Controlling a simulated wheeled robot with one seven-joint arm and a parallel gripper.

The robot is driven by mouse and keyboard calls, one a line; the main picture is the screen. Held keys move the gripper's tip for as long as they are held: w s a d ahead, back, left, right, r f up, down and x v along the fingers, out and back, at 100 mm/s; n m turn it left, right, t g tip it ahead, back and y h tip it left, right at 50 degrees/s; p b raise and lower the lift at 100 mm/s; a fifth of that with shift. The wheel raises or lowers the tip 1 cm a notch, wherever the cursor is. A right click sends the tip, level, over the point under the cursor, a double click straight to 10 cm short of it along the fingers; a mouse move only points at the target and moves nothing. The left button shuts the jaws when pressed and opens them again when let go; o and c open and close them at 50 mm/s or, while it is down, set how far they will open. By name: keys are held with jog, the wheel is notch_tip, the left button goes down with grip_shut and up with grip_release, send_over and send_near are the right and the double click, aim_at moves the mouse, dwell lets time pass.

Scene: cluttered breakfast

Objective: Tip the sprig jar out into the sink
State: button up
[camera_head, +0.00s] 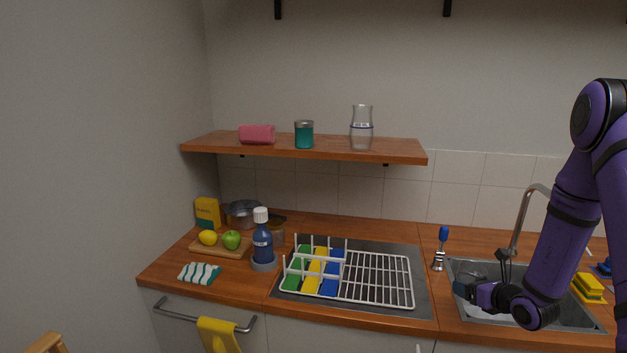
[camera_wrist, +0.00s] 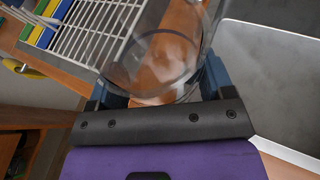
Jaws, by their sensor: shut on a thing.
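My gripper (camera_head: 468,290) is over the left part of the sink (camera_head: 575,318) in the head view. In the wrist view, my gripper (camera_wrist: 162,85) is shut around a clear glass jar (camera_wrist: 150,62), with one blue finger on each side. Wood and the dish rack show through the glass; I see no sprig in it there. A thin dark sprig-like shape (camera_head: 504,257) rises just behind my gripper in the head view; I cannot tell whether it stands in the jar. The grey sink basin (camera_wrist: 270,85) lies to the right in the wrist view.
A tap (camera_head: 522,218) stands behind the sink. A blue-handled brush (camera_head: 442,240) stands at its left back corner. A white dish rack (camera_head: 375,280) is left of it, and yellow sponges (camera_head: 588,287) lie to the right. A glass carafe (camera_head: 361,130) is on the shelf.

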jog(key=w+a+n+y, duration=0.1)
jog(key=a, duration=0.3)
jog(key=w+a+y, duration=0.1)
jog(key=a, duration=0.4)
jog(key=w+a+f+n+g+y, duration=0.1)
jog(key=a, duration=0.3)
jog(key=shift+w+a+n, duration=0.2)
jog(key=shift+w+n, duration=0.1)
jog(key=shift+r, duration=0.15)
